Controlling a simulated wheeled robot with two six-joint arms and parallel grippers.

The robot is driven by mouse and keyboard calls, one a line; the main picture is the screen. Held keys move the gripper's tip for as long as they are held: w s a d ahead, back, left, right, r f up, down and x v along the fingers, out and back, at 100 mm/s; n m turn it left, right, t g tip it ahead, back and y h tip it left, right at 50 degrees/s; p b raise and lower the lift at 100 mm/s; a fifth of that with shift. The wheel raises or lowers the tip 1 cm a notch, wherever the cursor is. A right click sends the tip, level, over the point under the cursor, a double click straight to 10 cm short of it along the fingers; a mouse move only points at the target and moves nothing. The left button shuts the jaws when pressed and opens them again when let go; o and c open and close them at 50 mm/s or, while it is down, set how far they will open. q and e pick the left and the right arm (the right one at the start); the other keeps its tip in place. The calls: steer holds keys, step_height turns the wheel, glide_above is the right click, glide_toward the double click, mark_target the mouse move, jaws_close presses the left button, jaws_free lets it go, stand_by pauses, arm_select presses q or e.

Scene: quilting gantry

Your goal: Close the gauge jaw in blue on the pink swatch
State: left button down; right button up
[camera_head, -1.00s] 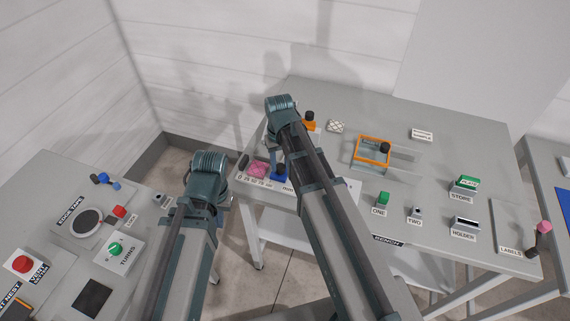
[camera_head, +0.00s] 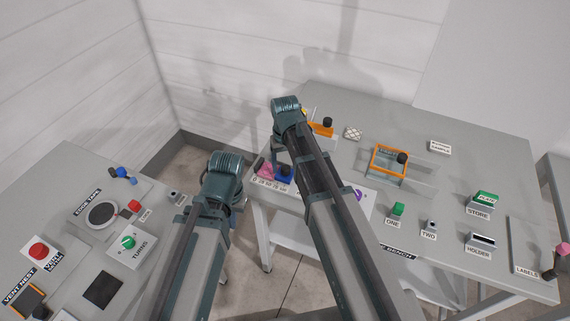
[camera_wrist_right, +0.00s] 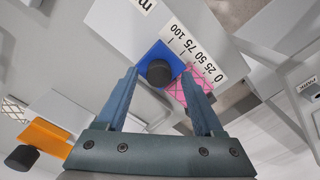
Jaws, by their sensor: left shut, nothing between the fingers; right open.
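The blue gauge jaw (camera_wrist_right: 150,52) with a dark round knob (camera_wrist_right: 159,73) sits on the white scale strip (camera_wrist_right: 197,50), beside the pink swatch (camera_wrist_right: 181,91). In the wrist view they look to be meeting or nearly so; I cannot tell if they touch. My right gripper (camera_wrist_right: 160,74) is open, its fingers on either side of the knob; one finger covers part of the swatch. In the head view, the blue jaw (camera_head: 285,176) and swatch (camera_head: 265,168) lie near the bench's left end. My left gripper (camera_head: 238,200) is mostly hidden by its own wrist, empty and apart from the gauge.
An orange block with a black knob (camera_head: 325,128) stands behind the gauge. An orange frame (camera_head: 374,161) lies farther right. Green-topped item ONE (camera_head: 397,209), a holder (camera_head: 481,241) and other labelled fixtures fill the front right. A side table (camera_head: 60,185) with buttons is at left.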

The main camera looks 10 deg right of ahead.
mark_target(285, 167)
arm_select(q)
step_height(285, 167, up, 14)
steer(key=p, duration=1.3)
steer(key=shift+p, duration=0.3)
arm_select(e)
step_height(285, 167, up, 14)
arm_select(q)
steer(key=shift+f, duration=0.15)
arm_select(e)
steer(key=shift+f, duration=0.15)
